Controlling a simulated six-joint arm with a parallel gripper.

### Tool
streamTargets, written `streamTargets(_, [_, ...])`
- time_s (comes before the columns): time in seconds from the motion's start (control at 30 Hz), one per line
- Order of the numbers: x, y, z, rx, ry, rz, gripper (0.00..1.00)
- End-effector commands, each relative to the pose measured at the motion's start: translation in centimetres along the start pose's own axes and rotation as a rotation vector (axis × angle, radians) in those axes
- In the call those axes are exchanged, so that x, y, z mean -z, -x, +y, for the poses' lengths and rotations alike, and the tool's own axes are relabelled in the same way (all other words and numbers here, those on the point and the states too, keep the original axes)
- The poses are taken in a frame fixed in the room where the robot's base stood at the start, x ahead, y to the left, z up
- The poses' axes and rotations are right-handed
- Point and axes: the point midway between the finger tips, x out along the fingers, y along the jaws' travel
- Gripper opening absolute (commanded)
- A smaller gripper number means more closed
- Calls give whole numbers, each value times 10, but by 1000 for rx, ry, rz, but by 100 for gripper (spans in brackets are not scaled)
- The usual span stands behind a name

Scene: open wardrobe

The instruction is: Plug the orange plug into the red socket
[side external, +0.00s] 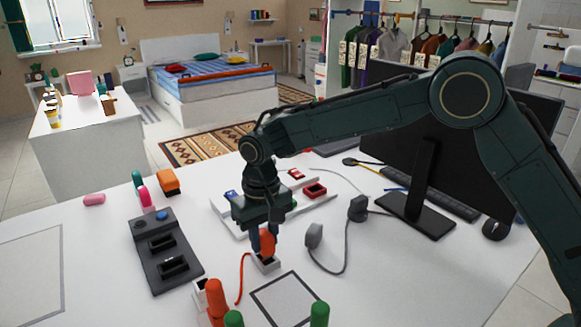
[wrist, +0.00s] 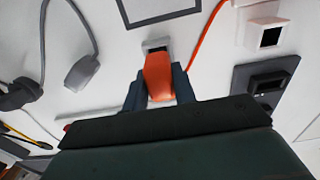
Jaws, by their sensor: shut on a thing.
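My gripper (side external: 264,238) is shut on the orange plug (side external: 267,244), near the middle of the white table. In the wrist view, the plug (wrist: 158,78) sits between both fingers (wrist: 158,88). An orange cord (side external: 240,280) lies to the left. A red socket with a dark opening (side external: 315,190) is on a white base behind and right of my gripper. Another small red piece (side external: 296,174) is farther back.
A dark socket block (side external: 165,252) lies left. Grey plugs (side external: 314,236) with a cable lie right of my gripper. Orange and green upright pieces (side external: 215,300) stand in front. A monitor (side external: 425,150) and keyboard stand at the right. A square outline (side external: 288,300) marks bare table.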

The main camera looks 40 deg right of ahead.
Motion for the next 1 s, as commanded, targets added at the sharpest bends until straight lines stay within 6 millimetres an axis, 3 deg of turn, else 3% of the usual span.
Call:
streamTargets(0.47, [0,2,0,0,0,1,0])
streamTargets(1.0, [0,20,0,0,0,0,0])
